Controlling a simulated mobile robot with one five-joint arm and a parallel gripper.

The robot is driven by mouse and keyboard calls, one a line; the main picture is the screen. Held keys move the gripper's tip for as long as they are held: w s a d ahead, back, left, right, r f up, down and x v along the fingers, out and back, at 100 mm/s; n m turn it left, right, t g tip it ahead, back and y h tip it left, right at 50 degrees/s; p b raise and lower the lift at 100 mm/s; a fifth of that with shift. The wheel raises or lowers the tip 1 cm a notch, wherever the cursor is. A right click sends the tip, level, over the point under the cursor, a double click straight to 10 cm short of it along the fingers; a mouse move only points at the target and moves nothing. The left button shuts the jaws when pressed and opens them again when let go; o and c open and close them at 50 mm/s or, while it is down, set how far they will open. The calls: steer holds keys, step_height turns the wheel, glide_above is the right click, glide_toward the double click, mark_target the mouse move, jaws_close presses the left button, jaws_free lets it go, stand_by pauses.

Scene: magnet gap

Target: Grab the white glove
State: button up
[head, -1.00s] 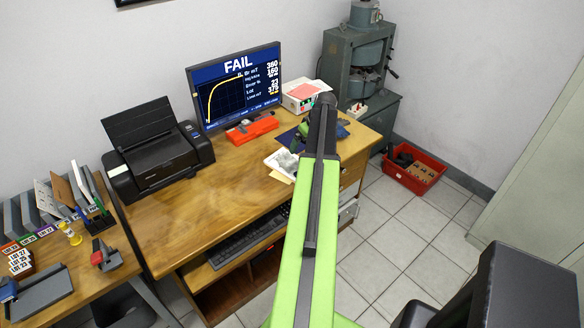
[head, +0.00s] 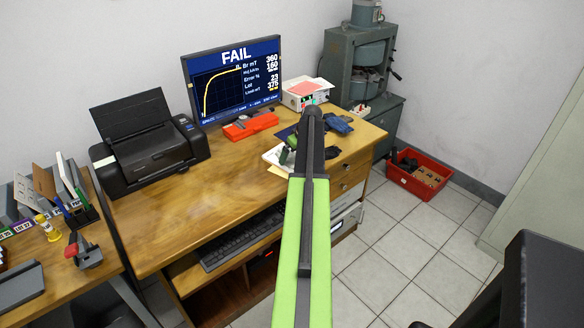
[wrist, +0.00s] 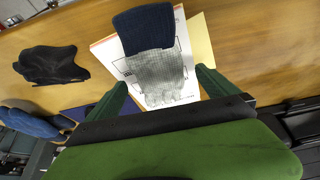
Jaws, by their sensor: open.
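A pale grey-white knit glove (wrist: 155,78) with a navy cuff (wrist: 144,28) lies on a printed white sheet on the wooden desk in the wrist view. My gripper (wrist: 163,90) is open, its two green fingers on either side of the glove's pale part. I cannot tell how far above the glove they are. The gripper body hides the near end of the glove. In the head view my arm hides the glove, and only a bit of my gripper (head: 287,155) shows beside it.
A black glove-like item (wrist: 50,65) and a blue one (wrist: 30,122) lie left of the pale glove in the wrist view. An orange case (head: 250,126), a monitor (head: 236,82) and a printer (head: 150,150) stand on the desk (head: 200,205). A red crate (head: 419,174) is on the floor.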

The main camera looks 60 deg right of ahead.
mark_target(290, 156)
steer(key=shift+b+x, duration=0.3)
steer(key=shift+x, duration=0.7)
steer(key=shift+s+r, duration=0.1)
steer(key=shift+r, duration=0.15)
steer(key=c, duration=1.5)
steer(key=shift+r+p, duration=0.1)
steer(key=shift+p, duration=0.2)
step_height(290, 156, up, 4)
steer(key=p, duration=0.4)
steer(key=shift+r, duration=0.1)
steer(key=s+d+r+p, duration=0.2)
steer(key=s, duration=0.1)
steer(key=s+d+r+p, duration=0.1)
steer(key=s+r+p, duration=0.1)
steer(key=s, duration=0.1)
steer(key=s+d+r+p, duration=0.2)
steer(key=s, duration=0.2)
steer(key=shift+s+d+r+p, duration=0.1)
steer(key=shift+d+r+p, duration=0.2)
steer(key=shift+p, duration=0.1)
